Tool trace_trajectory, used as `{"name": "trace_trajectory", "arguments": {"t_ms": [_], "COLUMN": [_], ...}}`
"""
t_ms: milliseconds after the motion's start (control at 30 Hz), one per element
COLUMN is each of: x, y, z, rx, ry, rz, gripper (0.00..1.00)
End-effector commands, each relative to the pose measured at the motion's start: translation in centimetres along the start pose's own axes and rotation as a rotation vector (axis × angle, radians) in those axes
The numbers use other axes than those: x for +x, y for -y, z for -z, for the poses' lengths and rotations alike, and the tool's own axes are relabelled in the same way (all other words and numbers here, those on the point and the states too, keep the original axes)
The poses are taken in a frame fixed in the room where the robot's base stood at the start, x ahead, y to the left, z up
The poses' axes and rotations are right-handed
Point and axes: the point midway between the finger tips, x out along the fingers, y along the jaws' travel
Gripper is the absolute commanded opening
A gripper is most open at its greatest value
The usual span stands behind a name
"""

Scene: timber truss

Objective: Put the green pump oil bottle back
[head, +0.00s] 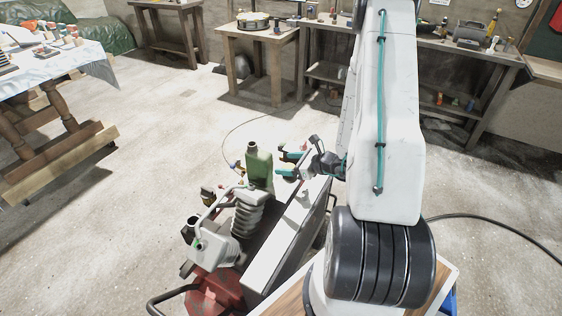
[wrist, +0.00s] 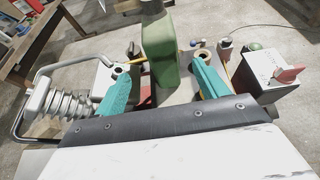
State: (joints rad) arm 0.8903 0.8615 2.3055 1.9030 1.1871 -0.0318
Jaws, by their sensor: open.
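The green pump oil bottle (head: 259,168) stands upright on or just behind the pump machine, its grey-capped neck up; its base is partly hidden. My gripper (head: 282,161) is open, with teal fingers, just to the right of the bottle, fingertips pointing at it. In the wrist view the bottle (wrist: 160,55) is centred between the two spread fingers (wrist: 163,80), with a gap on each side. I cannot tell whether the fingertips reach around it. The gripper holds nothing.
The machine has a ribbed grey cylinder (head: 247,214), a curved pipe and a white casing (head: 290,232) right below my gripper. A switch box with a red knob (wrist: 275,75) is close on the right. A workbench (head: 440,55) and stool-like table (head: 258,38) are behind; the floor between is mostly clear.

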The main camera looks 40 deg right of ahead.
Motion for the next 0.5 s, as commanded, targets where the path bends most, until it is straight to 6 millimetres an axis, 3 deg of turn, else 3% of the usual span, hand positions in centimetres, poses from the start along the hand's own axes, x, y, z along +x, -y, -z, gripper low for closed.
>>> {"name": "trace_trajectory", "arguments": {"t_ms": [167, 300, 500], "x": [0.5, 0.2, -2.8], "y": [-2.9, -8.4, -17.4], "z": [-6.1, -13.3, -20.6], "rx": [-0.169, -0.418, -0.797], "ry": [0.037, 0.077, 0.104], "rz": [-0.149, -0.373, -0.695], "gripper": [0.72, 0.72, 0.72]}}
